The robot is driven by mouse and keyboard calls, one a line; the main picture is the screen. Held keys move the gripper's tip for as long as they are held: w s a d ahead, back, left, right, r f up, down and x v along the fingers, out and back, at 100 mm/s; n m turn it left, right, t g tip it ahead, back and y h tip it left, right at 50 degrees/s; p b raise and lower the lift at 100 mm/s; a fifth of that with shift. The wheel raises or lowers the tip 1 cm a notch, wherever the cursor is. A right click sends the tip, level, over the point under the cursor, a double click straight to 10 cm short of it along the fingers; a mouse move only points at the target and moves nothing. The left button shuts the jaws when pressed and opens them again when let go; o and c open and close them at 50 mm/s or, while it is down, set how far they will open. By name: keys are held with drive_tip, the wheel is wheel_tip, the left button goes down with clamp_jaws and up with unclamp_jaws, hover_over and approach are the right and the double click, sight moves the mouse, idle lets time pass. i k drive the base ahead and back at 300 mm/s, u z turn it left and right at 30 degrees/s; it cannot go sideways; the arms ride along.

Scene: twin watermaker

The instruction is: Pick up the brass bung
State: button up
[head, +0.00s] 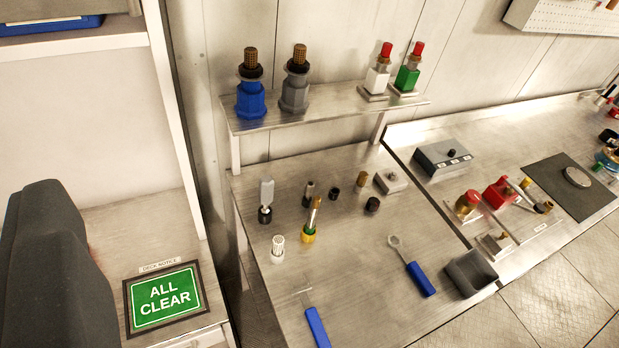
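I cannot tell for certain which piece is the brass bung. A small knurled brass piece (362,180) stands upright on the steel bench, next to a small grey block. A large dark grey shape (50,275), which looks like part of my gripper, fills the lower left edge, well apart from these pieces. Its fingertips are not clearly visible, so its opening is hidden.
A raised shelf (330,112) holds blue and grey fittings and red-capped white and green ones. Loose small parts, a blue-handled ring tool (412,268) and a dark holder (470,274) are on the bench. A green ALL CLEAR sign (165,298) is at left.

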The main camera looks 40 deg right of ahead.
sight(362, 176)
drive_tip(key=u, duration=1.2)
drive_tip(key=k, duration=1.4)
drive_tip(key=z, duration=2.1)
drive_tip(key=i, duration=1.3)
drive_tip(key=z, duration=0.05)
